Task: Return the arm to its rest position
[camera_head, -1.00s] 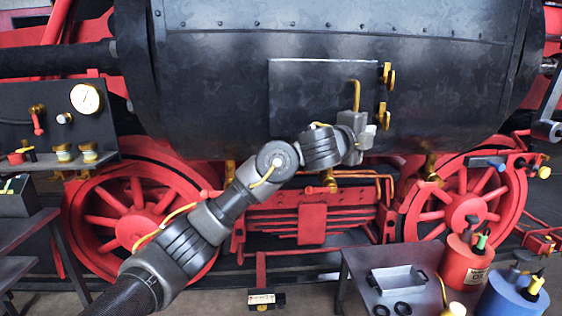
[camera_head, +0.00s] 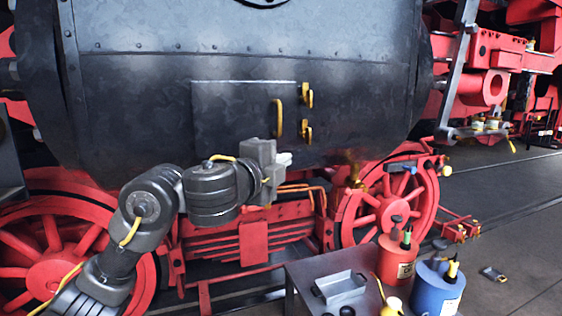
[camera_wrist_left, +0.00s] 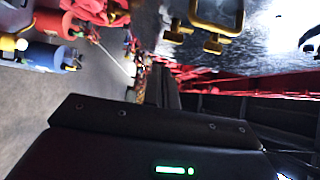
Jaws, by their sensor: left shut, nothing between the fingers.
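My left arm comes in from the lower left in the head view. Its left gripper (camera_head: 284,160) is shut and empty, in front of the black boiler (camera_head: 140,110), just below the brass handle (camera_head: 278,118) of a flat rectangular door (camera_head: 232,110). The gripper looks apart from the handle. Two brass hinges (camera_head: 306,95) sit at the door's right edge, and the door looks closed. In the left wrist view, my dark gripper housing with a green light fills the bottom, and the brass handle (camera_wrist_left: 215,15) shows at the top. My right gripper is not in view.
Red spoked wheels (camera_head: 385,210) and a red frame stand below the boiler. Open floor (camera_head: 505,215) lies to the right.

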